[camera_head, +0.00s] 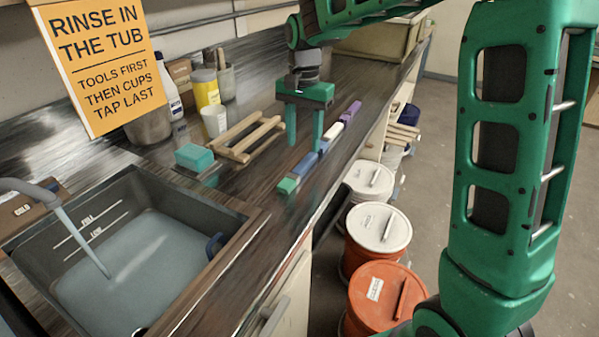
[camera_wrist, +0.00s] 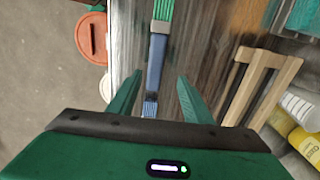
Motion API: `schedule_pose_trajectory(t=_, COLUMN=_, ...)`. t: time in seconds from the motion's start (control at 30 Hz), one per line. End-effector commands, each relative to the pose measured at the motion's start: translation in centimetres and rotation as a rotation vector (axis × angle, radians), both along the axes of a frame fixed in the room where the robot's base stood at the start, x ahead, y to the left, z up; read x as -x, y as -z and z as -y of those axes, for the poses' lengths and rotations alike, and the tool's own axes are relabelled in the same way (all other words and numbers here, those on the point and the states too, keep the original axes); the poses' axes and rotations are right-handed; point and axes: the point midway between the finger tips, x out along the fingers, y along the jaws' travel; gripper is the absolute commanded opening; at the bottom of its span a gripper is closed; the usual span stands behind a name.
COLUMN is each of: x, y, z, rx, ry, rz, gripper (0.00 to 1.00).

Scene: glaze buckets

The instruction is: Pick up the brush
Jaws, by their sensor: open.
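A brush with green bristles, a pale ferrule and a blue handle (camera_head: 304,164) lies along the counter near its front edge. In the wrist view its blue handle (camera_wrist: 155,62) runs down toward the space between my fingers. Just beyond it in the head view lies what looks like a second brush, with blue bristles, a white part and a purple handle (camera_head: 349,112). Its blue bristles (camera_wrist: 150,108) show between my fingers in the wrist view. My gripper (camera_head: 304,147) points down above this row, open and empty. It also shows in the wrist view (camera_wrist: 158,97).
A wooden rack (camera_head: 240,156) and teal sponge (camera_head: 194,157) lie left of the brushes. A white cup (camera_head: 214,121) and yellow bottle (camera_head: 205,89) stand behind. The water-filled sink (camera_head: 228,222) is at left. Lidded buckets (camera_head: 378,228) stand on the floor beyond the counter edge.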

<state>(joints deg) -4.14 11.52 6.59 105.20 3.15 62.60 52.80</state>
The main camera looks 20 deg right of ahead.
Motion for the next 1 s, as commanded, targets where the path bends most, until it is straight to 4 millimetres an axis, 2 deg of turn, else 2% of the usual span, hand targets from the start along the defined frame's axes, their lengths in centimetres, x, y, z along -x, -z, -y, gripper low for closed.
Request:
schedule_pose_trajectory(t=0.17, x=0.1, y=1.0, z=0.2, rx=0.0, ry=0.001, rz=-0.001, gripper=0.45)
schedule_pose_trajectory(t=0.5, x=0.3, y=5.2, z=0.9, rx=0.0, ry=0.0, rz=-0.001, gripper=0.45)
schedule_pose_trajectory(t=0.8, x=0.3, y=5.7, z=0.9, rx=0.0, ry=0.0, rz=0.0, gripper=0.45)
schedule_pose_trajectory(t=0.83, x=0.3, y=5.7, z=0.9, rx=0.0, ry=0.0, rz=0.0, gripper=0.43)
schedule_pose_trajectory(t=0.87, x=0.3, y=5.7, z=0.9, rx=0.0, ry=0.0, rz=0.0, gripper=0.36)
schedule_pose_trajectory(t=1.0, x=0.3, y=5.7, z=0.9, rx=0.0, ry=0.0, rz=0.0, gripper=0.02)
